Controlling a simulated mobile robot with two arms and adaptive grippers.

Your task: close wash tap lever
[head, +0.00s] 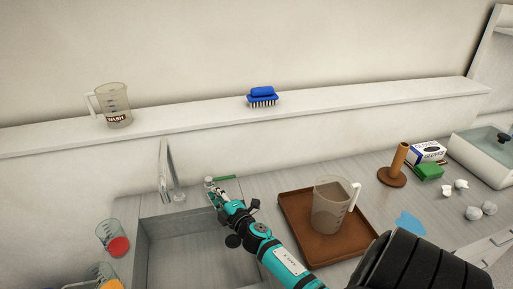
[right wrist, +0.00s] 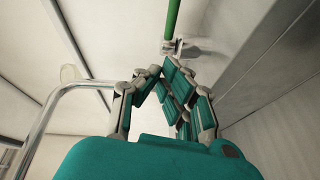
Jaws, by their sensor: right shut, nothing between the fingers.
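The wash tap's chrome spout (head: 165,172) stands behind the sink (head: 190,215) and also shows at the left of the right wrist view (right wrist: 38,125). The green lever (head: 224,178) is to the right of the spout; in the right wrist view the green lever (right wrist: 173,18) extends up from a small metal mount (right wrist: 181,47). My right gripper (head: 211,184) is shut and empty, close to the lever's mount. In the right wrist view its fingertips (right wrist: 161,70) come together just below the mount. I cannot tell whether they touch it. My left gripper is out of view.
A brown tray (head: 290,215) with a clear jug (head: 330,208) is right of my arm. Cups (head: 108,240) stand left of the sink. The shelf behind holds the WASH jug (head: 115,108) and a blue brush (head: 262,96). A blue puddle (head: 409,223) lies on the right.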

